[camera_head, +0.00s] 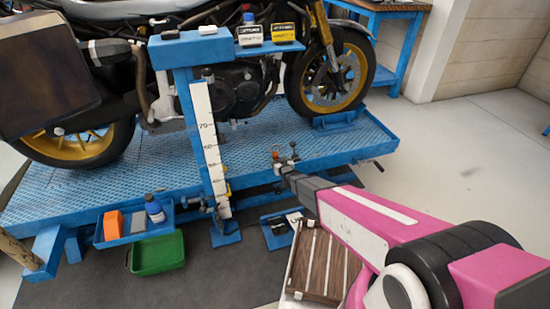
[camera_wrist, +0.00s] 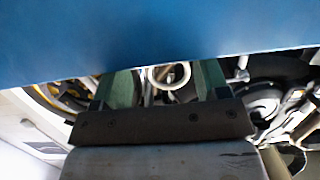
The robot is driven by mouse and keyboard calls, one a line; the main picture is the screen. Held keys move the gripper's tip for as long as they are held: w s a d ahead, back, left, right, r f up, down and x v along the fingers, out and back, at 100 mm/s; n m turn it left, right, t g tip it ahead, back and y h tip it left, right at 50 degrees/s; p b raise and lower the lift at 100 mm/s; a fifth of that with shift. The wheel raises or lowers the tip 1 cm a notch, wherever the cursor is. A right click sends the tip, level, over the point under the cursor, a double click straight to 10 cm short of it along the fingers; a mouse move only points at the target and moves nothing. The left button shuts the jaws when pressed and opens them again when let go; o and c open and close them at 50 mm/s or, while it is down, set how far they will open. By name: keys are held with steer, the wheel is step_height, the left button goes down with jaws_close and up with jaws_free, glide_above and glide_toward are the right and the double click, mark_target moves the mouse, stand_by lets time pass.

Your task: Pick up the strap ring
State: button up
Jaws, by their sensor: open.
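A pale cream ring (camera_wrist: 187,74), which looks like the strap ring, shows in the wrist view between the two green fingers of my gripper (camera_wrist: 163,82). The fingers are apart, one on each side of it, and I cannot tell whether either touches it. In the head view my gripper (camera_head: 282,170) is at the front edge of the blue lift platform (camera_head: 330,150). Small fittings, one of them orange-red (camera_head: 275,153), stand just beyond its tip. The ring cannot be made out clearly there.
A motorcycle (camera_head: 240,85) stands on the platform. A blue post with a white scale (camera_head: 207,135) rises left of my gripper. A blue tray (camera_head: 137,225), a green bin (camera_head: 158,253) and a slatted wooden crate (camera_head: 322,265) are lower down. A blue surface (camera_wrist: 150,40) fills the wrist view's top.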

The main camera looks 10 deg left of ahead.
mark_target(276, 157)
steer(key=shift+a+x, duration=0.2)
steer(key=shift+x, duration=2.85)
steer(key=shift+s, duration=0.15)
steer(key=c, duration=1.1)
